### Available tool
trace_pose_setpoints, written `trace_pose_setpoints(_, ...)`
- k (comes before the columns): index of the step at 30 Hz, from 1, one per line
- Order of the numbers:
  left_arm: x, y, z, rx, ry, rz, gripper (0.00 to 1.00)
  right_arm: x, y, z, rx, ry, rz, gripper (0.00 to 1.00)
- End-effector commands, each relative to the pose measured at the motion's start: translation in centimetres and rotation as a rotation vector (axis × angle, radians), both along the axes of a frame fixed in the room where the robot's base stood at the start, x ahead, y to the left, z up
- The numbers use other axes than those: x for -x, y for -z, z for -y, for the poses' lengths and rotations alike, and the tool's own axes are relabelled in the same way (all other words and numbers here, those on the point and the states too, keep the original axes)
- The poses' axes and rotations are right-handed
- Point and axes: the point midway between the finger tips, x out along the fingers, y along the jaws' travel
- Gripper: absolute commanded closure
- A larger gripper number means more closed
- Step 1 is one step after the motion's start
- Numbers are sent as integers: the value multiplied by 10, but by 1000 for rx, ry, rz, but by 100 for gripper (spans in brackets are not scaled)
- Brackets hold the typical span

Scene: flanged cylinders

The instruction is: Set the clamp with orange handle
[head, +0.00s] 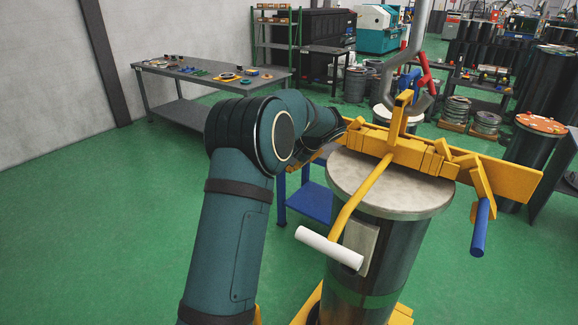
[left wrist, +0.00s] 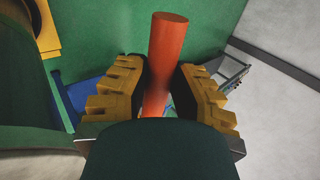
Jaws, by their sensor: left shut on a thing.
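A yellow clamp (head: 420,155) lies across the top of a dark flanged cylinder (head: 375,255) with a pale lid (head: 350,172). The clamp has a white handle (head: 330,248) toward me and a blue handle (head: 481,228) hanging at the right. An orange handle (left wrist: 168,40) shows in the left wrist view. My left gripper (left wrist: 160,88) has its yellow fingers on both sides of it and is shut on it. In the head view my left arm reaches to the clamp's left end, and it hides the left gripper and the orange handle. My right gripper is not in view.
A grey hook (head: 410,60) with a red latch (head: 416,67) hangs at the clamp's top. A blue stand (head: 312,200) is behind the cylinder. A workbench (head: 215,78) with small parts stands at the back left. Green floor at the left is clear.

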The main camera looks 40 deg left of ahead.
Motion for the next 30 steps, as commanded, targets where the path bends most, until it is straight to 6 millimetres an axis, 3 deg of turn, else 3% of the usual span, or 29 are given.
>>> trace_pose_setpoints(16, 1, -3, -3, 0, -3, 0, 100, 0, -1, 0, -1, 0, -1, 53)
trace_pose_setpoints(17, 1, -3, -3, 0, -3, 0, 63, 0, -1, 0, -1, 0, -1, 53)
trace_pose_setpoints(18, 1, -3, -3, 0, -2, -1, 49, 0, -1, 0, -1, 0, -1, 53)
trace_pose_setpoints(19, 1, -3, -3, 0, -2, -1, 44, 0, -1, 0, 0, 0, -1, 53)
trace_pose_setpoints(30, 0, -5, 1, 2, 1, 1, 44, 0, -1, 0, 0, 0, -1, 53)
